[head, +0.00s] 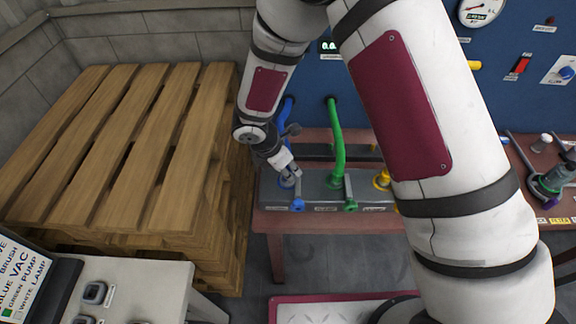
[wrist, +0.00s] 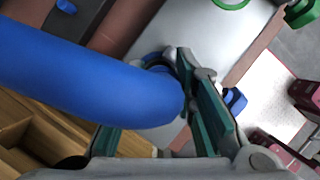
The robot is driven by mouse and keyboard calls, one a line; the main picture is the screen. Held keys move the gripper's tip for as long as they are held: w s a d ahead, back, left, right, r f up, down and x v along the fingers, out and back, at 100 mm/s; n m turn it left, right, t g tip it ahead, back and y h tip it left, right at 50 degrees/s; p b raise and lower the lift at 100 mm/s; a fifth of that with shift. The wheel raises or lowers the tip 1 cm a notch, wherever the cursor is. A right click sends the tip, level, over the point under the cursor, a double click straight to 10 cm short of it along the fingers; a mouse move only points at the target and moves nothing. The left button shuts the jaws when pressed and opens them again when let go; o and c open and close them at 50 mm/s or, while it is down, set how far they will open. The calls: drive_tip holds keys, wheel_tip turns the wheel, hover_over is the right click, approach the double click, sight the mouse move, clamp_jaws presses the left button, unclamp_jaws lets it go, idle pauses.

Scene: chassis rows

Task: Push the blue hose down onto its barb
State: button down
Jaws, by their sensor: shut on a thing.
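The blue hose (head: 287,108) hangs from the blue wall panel behind my arm. In the wrist view the blue hose (wrist: 85,85) crosses from the left and bends down between my fingers. My gripper (head: 287,178) is low over the left end of the grey manifold block (head: 315,189). Its teal finger pads, seen in the wrist view (wrist: 160,125), are shut on the hose. A blue ring (wrist: 154,59) shows on the block beyond the hose. The barb and the hose's lower end are hidden, so I cannot tell how they meet.
A green hose (head: 337,145) stands on the block to the right, above a green valve handle (head: 350,206). A blue valve handle (head: 297,204) is at the block's front. A yellow fitting (head: 382,180) is farther right. A wooden pallet stack (head: 150,135) stands close on the left.

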drive_tip(key=shift+f, duration=0.65)
drive_tip(key=shift+f+b, duration=0.35)
drive_tip(key=shift+f, duration=0.1)
drive_tip(key=c, duration=1.2)
unclamp_jaws()
drive_tip(key=v, duration=1.2)
